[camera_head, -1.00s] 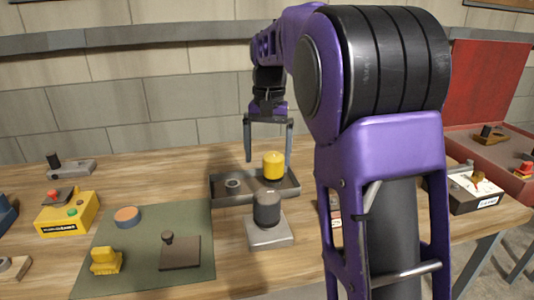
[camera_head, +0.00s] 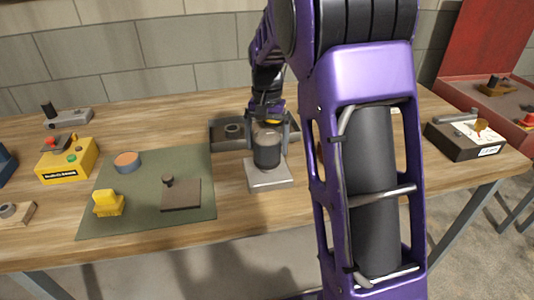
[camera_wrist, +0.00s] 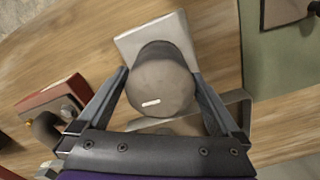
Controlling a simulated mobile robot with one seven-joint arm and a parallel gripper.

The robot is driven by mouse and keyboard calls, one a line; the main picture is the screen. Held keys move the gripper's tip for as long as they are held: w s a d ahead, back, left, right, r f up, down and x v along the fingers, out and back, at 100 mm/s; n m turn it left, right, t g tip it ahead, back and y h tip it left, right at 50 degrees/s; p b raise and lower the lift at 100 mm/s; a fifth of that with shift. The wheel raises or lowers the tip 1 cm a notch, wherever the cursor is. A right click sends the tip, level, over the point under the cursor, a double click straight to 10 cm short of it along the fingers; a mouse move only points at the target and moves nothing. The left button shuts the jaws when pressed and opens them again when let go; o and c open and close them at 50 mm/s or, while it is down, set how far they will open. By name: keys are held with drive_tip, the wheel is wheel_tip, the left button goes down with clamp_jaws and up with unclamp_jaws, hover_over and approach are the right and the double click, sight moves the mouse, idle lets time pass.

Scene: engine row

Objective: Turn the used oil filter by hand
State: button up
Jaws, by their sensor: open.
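The used oil filter (camera_head: 267,153) is a dark grey cylinder standing upright on a light grey block (camera_head: 268,178) on the workbench. My gripper (camera_head: 268,138) is open, with its fingers at the upper part of the filter, one on each side. In the wrist view the filter's round top (camera_wrist: 160,85) with a small white mark lies between the two spread fingers (camera_wrist: 160,74). Gaps seem to remain beside it, though contact is hard to judge.
A dark tray (camera_head: 226,144) is just behind, with a grey ring and a yellow cylinder (camera_head: 272,121) mostly hidden by my gripper. A green mat (camera_head: 140,210) with several parts lies left. A dark box (camera_head: 462,142) and red case (camera_head: 515,110) stand right.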

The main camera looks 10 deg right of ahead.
drive_tip(key=shift+f, duration=1.55)
drive_tip(key=c, duration=1.5)
drive_tip(key=n, duration=0.4)
drive_tip(key=shift+r, duration=0.1)
drive_tip(key=n+p, duration=0.1)
drive_tip(key=n, duration=0.3)
drive_tip(key=shift+d+n, duration=0.1)
drive_tip(key=shift+n, duration=0.2)
drive_tip(key=n+p, duration=0.1)
drive_tip(key=n, duration=0.4)
drive_tip(key=shift+r+n, duration=0.1)
drive_tip(key=shift+n, duration=0.2)
drive_tip(key=n+p, duration=0.1)
drive_tip(key=n, duration=0.2)
